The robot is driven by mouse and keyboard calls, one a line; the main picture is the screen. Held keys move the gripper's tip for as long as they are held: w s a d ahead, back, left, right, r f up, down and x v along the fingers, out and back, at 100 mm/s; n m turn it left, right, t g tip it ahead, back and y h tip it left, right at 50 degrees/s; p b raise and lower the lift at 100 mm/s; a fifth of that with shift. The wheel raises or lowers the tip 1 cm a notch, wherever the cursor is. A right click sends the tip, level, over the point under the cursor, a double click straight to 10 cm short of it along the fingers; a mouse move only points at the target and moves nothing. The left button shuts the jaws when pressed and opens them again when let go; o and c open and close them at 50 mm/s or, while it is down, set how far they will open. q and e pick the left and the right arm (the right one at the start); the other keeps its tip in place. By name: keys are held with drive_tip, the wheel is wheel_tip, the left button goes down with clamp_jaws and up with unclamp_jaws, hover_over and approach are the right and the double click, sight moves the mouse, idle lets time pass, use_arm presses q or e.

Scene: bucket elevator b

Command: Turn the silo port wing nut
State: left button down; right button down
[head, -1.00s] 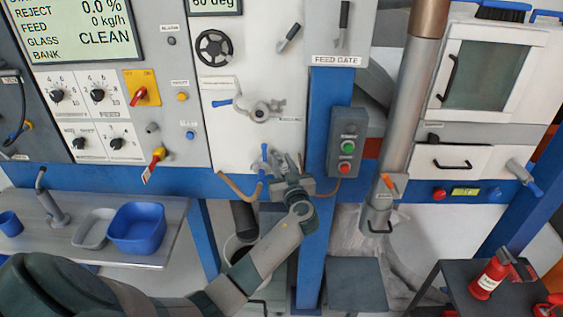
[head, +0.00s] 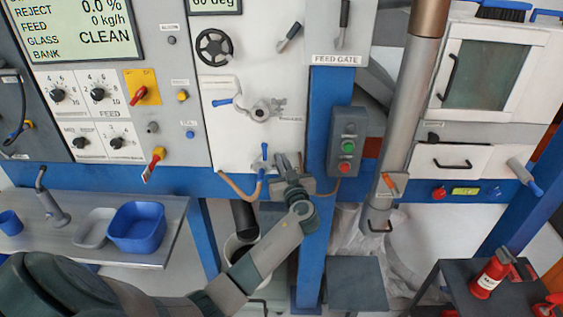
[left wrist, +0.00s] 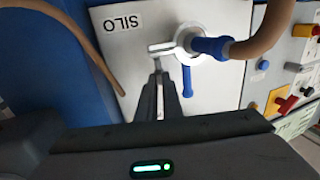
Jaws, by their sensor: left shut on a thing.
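The port marked SILO shows in the left wrist view as a pale plate with a round metal fitting (left wrist: 190,41). A metal wing (left wrist: 161,48) sticks out to the left of this fitting; I take it as part of the wing nut. The fingers of my left gripper (left wrist: 158,70) reach up to this wing and are closed on it. In the head view my left gripper (head: 284,164) is at the lower edge of the white panel and hides most of the port. A blue handle (head: 264,153) shows just left of it. My right gripper is not in view.
A tan hose (left wrist: 262,32) with a blue end joins the port fitting. Another fitting with a blue lever (head: 258,110) sits above on the white panel. A grey button box (head: 347,140) is close to the right of the gripper. A blue post (head: 316,230) stands below.

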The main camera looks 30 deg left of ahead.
use_arm(q)
drive_tip(key=shift+r, duration=0.1)
idle(0.3)
drive_tip(key=c, duration=1.8)
unclamp_jaws()
drive_tip(key=b+v, duration=0.7)
drive_tip(key=v, duration=1)
drive_tip(key=shift+s+d, duration=0.1)
drive_tip(key=shift+d, duration=0.1)
drive_tip(key=shift+c, duration=0.6)
